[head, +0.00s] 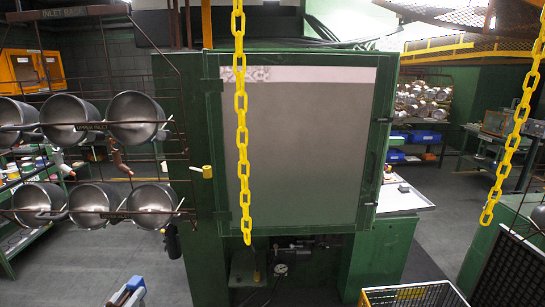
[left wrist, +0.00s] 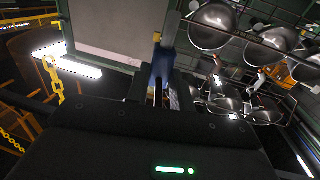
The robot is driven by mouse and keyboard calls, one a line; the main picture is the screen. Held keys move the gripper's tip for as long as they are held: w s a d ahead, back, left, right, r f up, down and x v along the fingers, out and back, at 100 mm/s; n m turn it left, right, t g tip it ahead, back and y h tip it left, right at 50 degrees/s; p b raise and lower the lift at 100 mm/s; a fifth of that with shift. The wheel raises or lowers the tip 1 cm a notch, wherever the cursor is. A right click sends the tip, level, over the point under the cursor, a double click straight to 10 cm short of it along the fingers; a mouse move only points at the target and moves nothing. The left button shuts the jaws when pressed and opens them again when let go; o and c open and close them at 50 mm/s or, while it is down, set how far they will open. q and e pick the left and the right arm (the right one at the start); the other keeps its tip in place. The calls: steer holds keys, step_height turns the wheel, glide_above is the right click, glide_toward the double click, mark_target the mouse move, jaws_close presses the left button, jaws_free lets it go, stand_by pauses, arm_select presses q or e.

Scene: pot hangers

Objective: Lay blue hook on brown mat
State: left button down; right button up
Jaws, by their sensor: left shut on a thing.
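My left gripper (head: 126,294) shows only as a small tip at the bottom edge of the head view, left of centre. A bit of blue shows at it. In the left wrist view a blue piece, which looks like the blue hook (left wrist: 163,66), stands upright at the jaws of my left gripper, which is shut on it. Its full shape is hidden by the dark gripper body. I cannot make out a brown mat for certain. A dark textured panel with a brownish edge (head: 508,268) lies at the lower right. My right gripper is not in view.
A rack of steel pots (head: 134,119) hangs at the left. A green cabinet with a grey door (head: 310,150) stands in the middle. Yellow chains (head: 241,130) hang in front of it and at the right. A yellow wire basket (head: 415,295) is at the bottom right.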

arm_select(q)
steer(key=d+n+y, duration=0.2)
steer(key=d, duration=0.7)
step_height(320, 180, down, 15)
steer(key=b, duration=1.4)
steer(key=shift+s+f+m, duration=0.15)
steer(key=shift+s+m, duration=0.05)
steer(key=shift+m, duration=0.1)
steer(key=shift+d, duration=0.15)
